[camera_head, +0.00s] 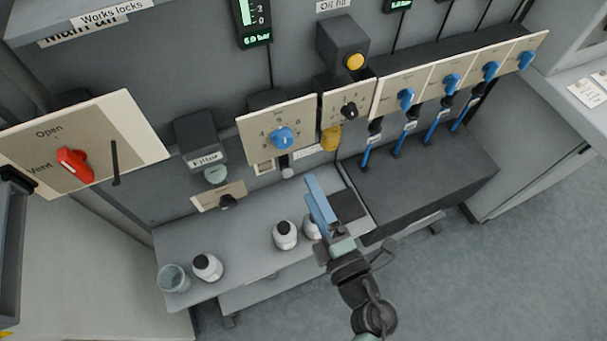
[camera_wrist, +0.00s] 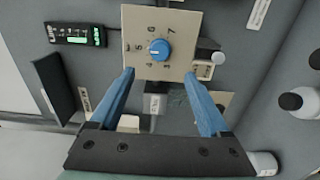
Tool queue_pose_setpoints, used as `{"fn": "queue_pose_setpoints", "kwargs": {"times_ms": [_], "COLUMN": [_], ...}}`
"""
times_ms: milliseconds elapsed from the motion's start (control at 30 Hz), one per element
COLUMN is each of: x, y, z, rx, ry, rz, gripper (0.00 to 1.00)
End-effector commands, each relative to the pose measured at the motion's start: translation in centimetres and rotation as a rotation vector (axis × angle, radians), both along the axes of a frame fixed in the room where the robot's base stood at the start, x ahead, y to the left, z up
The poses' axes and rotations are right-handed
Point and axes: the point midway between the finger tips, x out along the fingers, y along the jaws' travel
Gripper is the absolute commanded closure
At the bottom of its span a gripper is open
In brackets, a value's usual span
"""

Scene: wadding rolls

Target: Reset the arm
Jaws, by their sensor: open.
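My gripper (camera_head: 320,203) is above the grey shelf, in front of the wall of controls. In the wrist view my gripper (camera_wrist: 160,75) has its two blue fingers spread wide apart with nothing between them. Beyond the fingertips is a beige dial plate with a blue knob (camera_wrist: 159,49), apart from the fingers. The same blue knob (camera_head: 282,138) shows in the head view, up and left of my gripper. My arm reaches up from the lower right and partly hides a white bottle (camera_head: 312,227) on the shelf.
The grey shelf (camera_head: 245,235) holds a glass beaker (camera_head: 173,279), a bottle (camera_head: 207,267) and another bottle (camera_head: 285,235). A red-handled vent plate (camera_head: 75,165) is at left. Several blue valve knobs (camera_head: 406,98) are at right above a dark box (camera_head: 425,185). Floor is clear at lower right.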

Motion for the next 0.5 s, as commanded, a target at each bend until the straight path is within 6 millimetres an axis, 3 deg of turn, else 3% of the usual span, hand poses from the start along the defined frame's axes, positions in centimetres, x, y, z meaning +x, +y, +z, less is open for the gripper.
{"fn": "queue_pose_setpoints", "kwargs": {"times_ms": [167,500], "x": [-0.98,-0.97], "y": [-0.26,-0.27], "z": [0.00,0.03], "rx": [-0.001,-0.001], "ry": [0.000,0.000], "rz": [0.002,0.001], "gripper": [0.20,0.20]}}
